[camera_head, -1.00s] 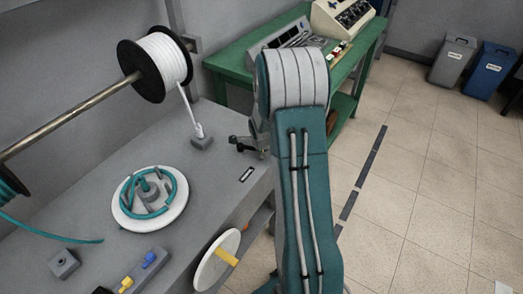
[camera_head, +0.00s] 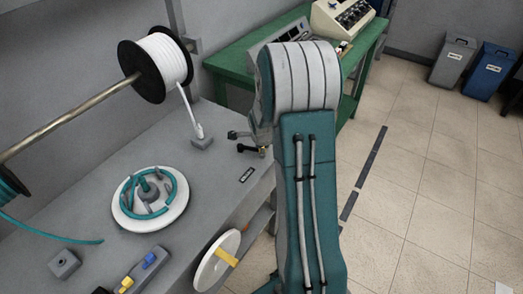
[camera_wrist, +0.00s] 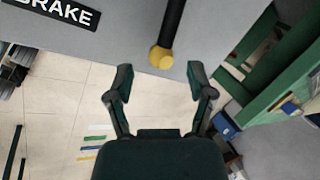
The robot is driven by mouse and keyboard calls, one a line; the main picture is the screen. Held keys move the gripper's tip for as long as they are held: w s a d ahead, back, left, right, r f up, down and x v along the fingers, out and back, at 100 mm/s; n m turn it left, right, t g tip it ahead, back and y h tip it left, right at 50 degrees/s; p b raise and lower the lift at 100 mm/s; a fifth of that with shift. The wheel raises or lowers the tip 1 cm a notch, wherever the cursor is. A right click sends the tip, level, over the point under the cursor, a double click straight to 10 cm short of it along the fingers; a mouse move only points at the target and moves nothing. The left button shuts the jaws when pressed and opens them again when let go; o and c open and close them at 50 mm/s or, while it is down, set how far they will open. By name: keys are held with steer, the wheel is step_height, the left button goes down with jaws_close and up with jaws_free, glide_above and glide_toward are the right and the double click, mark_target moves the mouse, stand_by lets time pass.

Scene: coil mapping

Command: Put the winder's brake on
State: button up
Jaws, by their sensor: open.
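The brake lever is a black bar with a yellow knob (camera_wrist: 161,57) at its end, top centre in the wrist view. A black label reading BRAKE (camera_wrist: 62,12) is at top left there; a small dark label (camera_head: 247,175) shows on the bench in the head view. My gripper (camera_wrist: 159,80) is open and empty, its two fingertips on either side of and just below the knob in the picture, apart from it. The winder's white disc (camera_head: 126,216) carries a teal coil (camera_head: 181,187).
The grey bench (camera_head: 95,190) holds a small control box with yellow and blue knobs (camera_head: 149,260). A white cable spool (camera_head: 160,60) hangs above it. A white disc with a yellow handle (camera_head: 212,265) is at the bench front. A green table (camera_head: 232,62) stands behind my arm.

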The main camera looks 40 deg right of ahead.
steer(key=v, duration=0.8)
steer(key=s+a+r+n+t+y, duration=0.1)
steer(key=s+a+r+n, duration=0.6)
steer(key=a+r+n, duration=0.6)
steer(key=s+a+r+n+y, duration=0.1)
steer(key=s+a+r+n, duration=0.2)
steer(key=s+a+n, duration=0.7)
steer(key=s+n, duration=0.1)
steer(key=s, duration=0.2)
steer(key=shift+s+n+t+y, duration=0.3)
steer(key=shift+s+n+t, duration=0.05)
steer(key=shift+n+t, duration=0.05)
